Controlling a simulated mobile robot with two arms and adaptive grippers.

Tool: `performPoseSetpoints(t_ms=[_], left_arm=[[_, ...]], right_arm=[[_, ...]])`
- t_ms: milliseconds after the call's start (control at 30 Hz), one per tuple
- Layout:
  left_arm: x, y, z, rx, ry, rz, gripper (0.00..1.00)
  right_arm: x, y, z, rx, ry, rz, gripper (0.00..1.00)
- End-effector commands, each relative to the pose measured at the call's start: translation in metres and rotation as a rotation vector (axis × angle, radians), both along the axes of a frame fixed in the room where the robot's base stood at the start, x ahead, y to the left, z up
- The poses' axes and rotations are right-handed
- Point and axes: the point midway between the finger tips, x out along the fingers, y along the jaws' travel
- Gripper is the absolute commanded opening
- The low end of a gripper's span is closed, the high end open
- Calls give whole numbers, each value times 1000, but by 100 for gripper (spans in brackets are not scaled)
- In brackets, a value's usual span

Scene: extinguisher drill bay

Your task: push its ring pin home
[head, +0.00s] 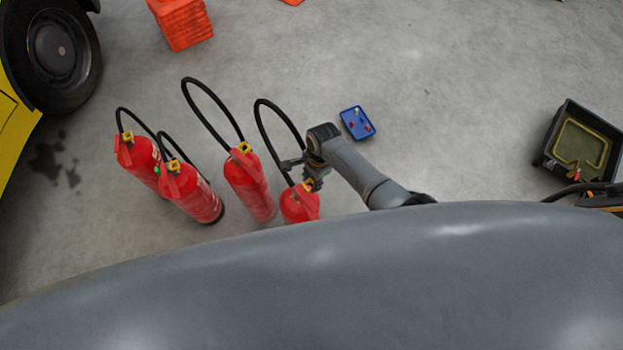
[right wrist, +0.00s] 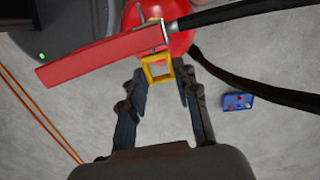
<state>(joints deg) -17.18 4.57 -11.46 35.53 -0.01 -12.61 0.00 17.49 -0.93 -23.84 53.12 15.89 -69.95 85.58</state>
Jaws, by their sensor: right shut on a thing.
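Several red fire extinguishers with black hoses stand on the floor. The rightmost extinguisher (head: 299,207) is at my right gripper (head: 309,181). In the right wrist view, its red body (right wrist: 180,12) and red lever (right wrist: 100,55) show at the top. The yellow ring pin (right wrist: 147,74) sits at the lever's end, between the fingertips of my right gripper (right wrist: 160,74), which is shut on it. How deep the pin sits is hidden. My left gripper is not in view.
The other extinguishers (head: 248,185) stand close by on the left. A blue tray (head: 350,113) with small red items lies beyond my right arm. A black tray (head: 548,160) is at the right.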

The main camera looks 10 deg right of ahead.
Motion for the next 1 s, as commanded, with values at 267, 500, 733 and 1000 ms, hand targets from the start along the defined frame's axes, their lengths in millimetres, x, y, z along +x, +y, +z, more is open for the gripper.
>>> performPoseSetpoints(t_ms=[267,500,733,1000], left_arm=[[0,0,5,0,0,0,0],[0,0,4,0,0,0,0],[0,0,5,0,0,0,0],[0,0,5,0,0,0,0]], right_arm=[[0,0,1,0,0,-1,0],[0,0,0,0,0,0,0],[-1,1,0,0,1,0,0],[-1,1,0,0,1,0,57]])
